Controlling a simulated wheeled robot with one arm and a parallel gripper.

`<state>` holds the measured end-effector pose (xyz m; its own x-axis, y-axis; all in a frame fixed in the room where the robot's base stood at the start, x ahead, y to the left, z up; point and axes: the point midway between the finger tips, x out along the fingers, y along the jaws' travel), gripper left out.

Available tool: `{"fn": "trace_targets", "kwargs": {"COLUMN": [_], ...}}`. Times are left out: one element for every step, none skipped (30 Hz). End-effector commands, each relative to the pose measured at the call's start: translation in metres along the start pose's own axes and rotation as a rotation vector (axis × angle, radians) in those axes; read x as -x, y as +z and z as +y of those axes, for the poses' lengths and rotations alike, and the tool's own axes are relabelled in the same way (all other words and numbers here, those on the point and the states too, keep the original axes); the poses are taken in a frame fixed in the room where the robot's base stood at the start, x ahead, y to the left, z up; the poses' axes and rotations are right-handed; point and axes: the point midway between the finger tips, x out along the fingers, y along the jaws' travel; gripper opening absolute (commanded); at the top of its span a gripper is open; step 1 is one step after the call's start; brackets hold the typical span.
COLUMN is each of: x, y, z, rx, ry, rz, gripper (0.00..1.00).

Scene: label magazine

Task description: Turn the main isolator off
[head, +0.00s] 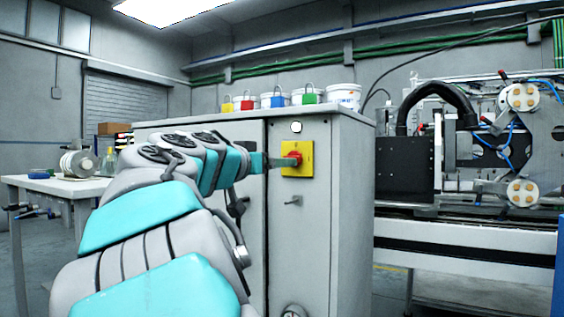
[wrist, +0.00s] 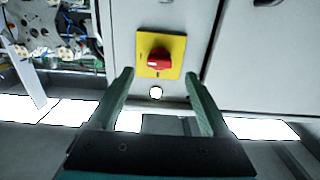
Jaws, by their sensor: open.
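The main isolator is a red rotary knob (head: 293,158) on a yellow square plate (head: 304,167), mounted on the front of a grey cabinet. In the wrist view the red knob (wrist: 159,59) sits on the yellow plate (wrist: 173,46), ahead of the fingers. My gripper (head: 276,162) is at the knob's left in the head view. In the wrist view my gripper (wrist: 158,78) is open and empty, with one finger to each side of the knob's line. The fingertips look short of the knob; the exact gap is unclear.
The grey cabinet (head: 345,190) has a white round lamp (head: 296,127) above the plate and a small handle (head: 292,201) below it. Several coloured padlocks and white tubs (head: 343,96) stand on top. A machine (head: 470,150) stands right, a white table (head: 60,185) left.

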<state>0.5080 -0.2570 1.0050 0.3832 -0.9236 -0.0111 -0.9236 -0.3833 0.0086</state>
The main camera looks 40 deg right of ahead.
Motion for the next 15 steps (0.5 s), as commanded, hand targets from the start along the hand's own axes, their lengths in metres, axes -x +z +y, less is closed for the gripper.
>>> {"fn": "trace_targets", "kwargs": {"x": [-0.001, -0.002, -0.005, -0.008, -0.011, -0.017, -0.021, -0.026, -0.032, -0.037, -0.042, -0.049, -0.053, -0.057, -0.062], "y": [-0.004, -0.005, -0.006, -0.006, -0.006, -0.006, -0.006, -0.006, -0.007, -0.006, -0.006, -0.006, -0.006, -0.005, -0.006], "z": [-0.001, -0.001, -0.001, -0.001, -0.001, -0.001, 0.0, 0.0, 0.0, -0.001, 0.0, 0.0, 0.0, 0.0, -0.001], "rx": [-0.006, -0.008, -0.01, -0.01, -0.01, -0.01, -0.011, -0.011, -0.01, -0.01, -0.011, -0.01, -0.01, -0.009, -0.009], "ry": [0.001, 0.001, 0.001, 0.001, 0.001, 0.001, 0.001, 0.001, 0.002, 0.001, 0.002, 0.003, 0.003, 0.003, 0.002], "rz": [0.01, 0.013, 0.014, 0.014, 0.013, 0.012, 0.012, 0.012, 0.012, 0.012, 0.011, 0.01, 0.01, 0.009, 0.01], "gripper": [0.82, 0.82, 0.82, 0.82, 0.82, 0.82, 0.82, 0.82, 0.82, 0.82, 0.82, 0.82, 0.82, 0.82, 0.82]}}
